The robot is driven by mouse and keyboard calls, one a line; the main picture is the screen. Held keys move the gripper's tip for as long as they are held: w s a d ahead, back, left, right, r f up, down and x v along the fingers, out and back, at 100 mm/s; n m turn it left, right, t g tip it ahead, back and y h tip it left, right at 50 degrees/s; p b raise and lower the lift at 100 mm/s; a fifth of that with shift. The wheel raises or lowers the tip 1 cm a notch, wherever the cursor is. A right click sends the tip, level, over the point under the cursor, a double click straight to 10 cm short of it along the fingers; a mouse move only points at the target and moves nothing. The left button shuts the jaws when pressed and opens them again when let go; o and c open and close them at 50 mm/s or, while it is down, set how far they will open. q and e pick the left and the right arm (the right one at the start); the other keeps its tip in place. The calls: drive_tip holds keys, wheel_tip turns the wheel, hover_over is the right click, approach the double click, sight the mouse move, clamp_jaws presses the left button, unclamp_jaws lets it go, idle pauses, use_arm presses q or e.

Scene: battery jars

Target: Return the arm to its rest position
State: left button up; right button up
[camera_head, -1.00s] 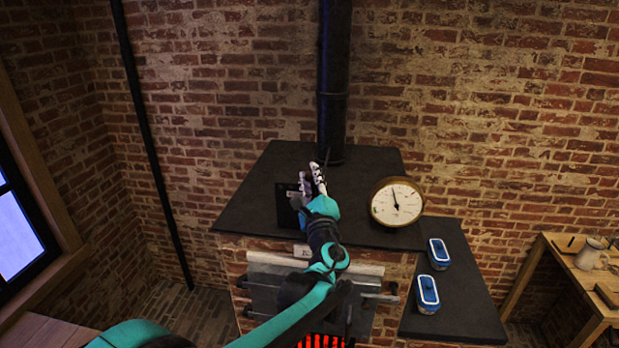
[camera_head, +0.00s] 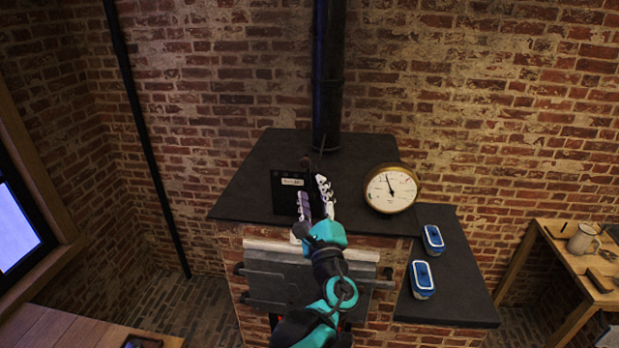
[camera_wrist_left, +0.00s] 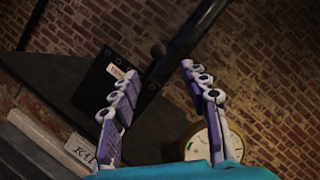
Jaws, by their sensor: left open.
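My left arm reaches up from the bottom of the head view. My left gripper (camera_head: 315,203) is open and empty in front of a black box with a small white label (camera_head: 286,190) on the dark stove top (camera_head: 240,200). In the left wrist view the two fingers of the gripper (camera_wrist_left: 160,110) stand apart with nothing between them, and the black box (camera_wrist_left: 98,88) shows behind the left finger. My right gripper is in neither view.
A round brass gauge (camera_head: 391,189) stands right of the gripper. A black stovepipe (camera_head: 328,80) rises behind. A wooden bench with a mug (camera_head: 583,239) is at far right.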

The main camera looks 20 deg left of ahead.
use_arm(q)
drive_tip(key=shift+v, duration=1)
drive_tip(key=s+a+f+n+g+h+b, duration=0.1)
drive_tip(key=s+a+f+n+g+b, duration=0.2)
drive_tip(key=f, duration=0.6)
drive_tip(key=s+a+f+n+g+h+b, duration=0.1)
drive_tip(key=s+f+n+g+b, duration=0.1)
drive_tip(key=s+f+n+b, duration=0.45)
drive_tip(key=s+a+f+n+g+h+b, duration=0.1)
drive_tip(key=a+f+n+g+b, duration=0.15)
drive_tip(key=f, duration=0.75)
drive_tip(key=s+d+f+n+g+h+b, duration=0.1)
drive_tip(key=s+d+f+n+h+b, duration=0.2)
drive_tip(key=f, duration=0.5)
drive_tip(key=s+d+f+n+g+h+b, duration=0.2)
drive_tip(key=s+d+f+n+h+b, duration=0.2)
drive_tip(key=f, duration=0.5)
drive_tip(key=s+d+b, duration=0.2)
drive_tip(key=d, duration=0.1)
drive_tip(key=shift+s+d+n+h+b, duration=0.2)
drive_tip(key=shift+s+n+h+b, duration=0.1)
drive_tip(key=shift+s+h+b, duration=0.1)
